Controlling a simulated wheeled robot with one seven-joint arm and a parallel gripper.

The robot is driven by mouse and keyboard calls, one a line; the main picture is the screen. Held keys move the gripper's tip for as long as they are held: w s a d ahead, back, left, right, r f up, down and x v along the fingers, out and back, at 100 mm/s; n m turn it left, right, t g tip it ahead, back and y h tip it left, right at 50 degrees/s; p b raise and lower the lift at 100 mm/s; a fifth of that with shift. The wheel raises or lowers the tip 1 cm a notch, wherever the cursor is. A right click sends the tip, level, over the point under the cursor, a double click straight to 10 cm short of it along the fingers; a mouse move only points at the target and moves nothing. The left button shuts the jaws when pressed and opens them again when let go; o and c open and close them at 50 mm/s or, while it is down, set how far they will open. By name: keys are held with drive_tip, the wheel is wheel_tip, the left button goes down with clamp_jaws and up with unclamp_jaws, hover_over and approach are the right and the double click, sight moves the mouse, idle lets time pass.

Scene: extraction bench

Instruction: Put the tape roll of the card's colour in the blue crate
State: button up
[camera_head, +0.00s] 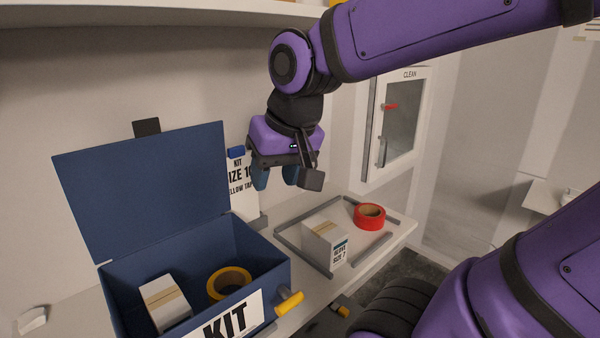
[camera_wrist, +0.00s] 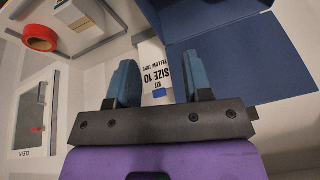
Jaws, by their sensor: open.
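The blue crate (camera_head: 192,261) stands open on the bench at the left, its lid (camera_head: 140,185) raised against the wall. A yellow tape roll (camera_head: 229,281) lies inside it, beside a white box. A white card (camera_head: 240,190) reading "KIT", "SIZE 10" and yellow tape stands behind my gripper; it also shows in the wrist view (camera_wrist: 152,55). A red tape roll (camera_head: 369,216) lies on the bench at the right, also in the wrist view (camera_wrist: 40,38). My gripper (camera_head: 277,182) is open and empty, above the bench between crate and red roll.
A white box (camera_head: 163,301) with a tan strip sits in the crate. Another white box (camera_head: 325,245), labelled size 7, stands within a grey frame (camera_head: 290,250) near the red roll. A wall cabinet marked "CLEAN" (camera_head: 400,120) is at the right. A shelf overhangs above.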

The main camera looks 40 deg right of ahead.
drive_tip(key=s+n, duration=0.1)
drive_tip(key=s+r, duration=0.1)
drive_tip(key=s, duration=0.1)
drive_tip(key=s+n+t, duration=0.1)
drive_tip(key=s, duration=0.1)
drive_tip(key=shift+d+r+n, duration=0.2)
drive_tip(key=shift+d+n, duration=0.1)
drive_tip(key=shift+d, duration=0.05)
idle(0.9)
